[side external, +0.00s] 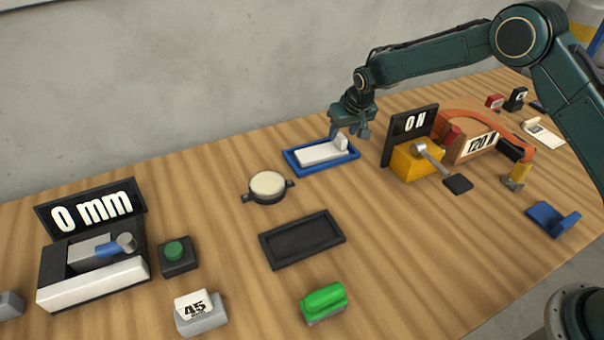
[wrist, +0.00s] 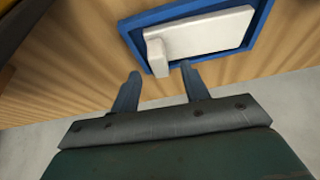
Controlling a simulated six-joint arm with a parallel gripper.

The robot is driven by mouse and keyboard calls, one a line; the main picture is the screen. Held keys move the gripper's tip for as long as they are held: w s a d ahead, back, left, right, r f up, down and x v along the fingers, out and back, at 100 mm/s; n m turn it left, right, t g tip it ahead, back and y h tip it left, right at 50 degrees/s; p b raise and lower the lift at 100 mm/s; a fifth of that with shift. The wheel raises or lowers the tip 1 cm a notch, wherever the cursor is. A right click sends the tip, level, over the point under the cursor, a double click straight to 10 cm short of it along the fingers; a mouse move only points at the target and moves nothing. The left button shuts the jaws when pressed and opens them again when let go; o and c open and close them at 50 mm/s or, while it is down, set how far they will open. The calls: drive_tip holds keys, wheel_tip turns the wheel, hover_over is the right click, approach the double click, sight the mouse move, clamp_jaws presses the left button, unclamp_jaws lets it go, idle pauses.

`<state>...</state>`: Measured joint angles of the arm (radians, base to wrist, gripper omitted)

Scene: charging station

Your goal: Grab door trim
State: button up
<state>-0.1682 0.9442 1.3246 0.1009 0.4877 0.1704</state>
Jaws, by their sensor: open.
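A flat white piece with a raised block at one end, apparently the door trim (side external: 318,154), lies in a shallow blue tray (side external: 325,170). In the wrist view the white piece (wrist: 210,36) lies flat inside the blue rim (wrist: 130,40), its raised block towards my gripper. My gripper (side external: 350,131) is just above the raised end, pointing down. In the wrist view my open gripper (wrist: 159,72) has its two blue-grey fingers apart, with the raised block appearing between or just beyond the tips. I cannot tell whether they touch it.
A yellow box (side external: 415,163) with a lever and a black "ON" sign (side external: 413,124) stands right of the tray. A round, cream-topped dish (side external: 267,186) is to the left. An empty black tray (side external: 302,240) lies in front. Bare wood lies between them.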

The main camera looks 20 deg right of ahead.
sight(341, 136)
drive_tip(key=shift+x, duration=1.95)
clamp_jaws()
drive_tip(key=shift+r, duration=0.2)
wheel_tip(341, 136, up, 20)
drive_tip(key=shift+f, duration=0.15)
